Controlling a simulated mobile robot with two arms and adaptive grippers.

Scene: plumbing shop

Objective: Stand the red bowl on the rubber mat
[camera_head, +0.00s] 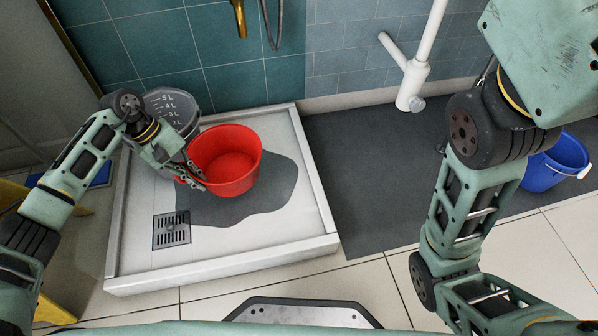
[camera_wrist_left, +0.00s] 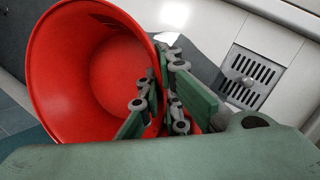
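The red bowl (camera_head: 228,160) is over the white shower tray (camera_head: 125,230), above a dark irregular patch. I cannot tell whether its base touches the tray. My left gripper (camera_head: 197,180) is at the bowl's left rim. In the left wrist view, its fingers (camera_wrist_left: 160,105) sit close together on either side of the wall of the bowl (camera_wrist_left: 85,75), apparently shut on it. The dark grey rubber mat (camera_head: 370,185) lies flat on the floor right of the tray. My right arm shows at the right, but its gripper is out of view.
A drain grate (camera_head: 171,230) is at the tray's front left. A white pipe (camera_head: 413,80) stands at the mat's back edge. A blue bucket (camera_head: 553,165) is at the right. The mat's middle is bare.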

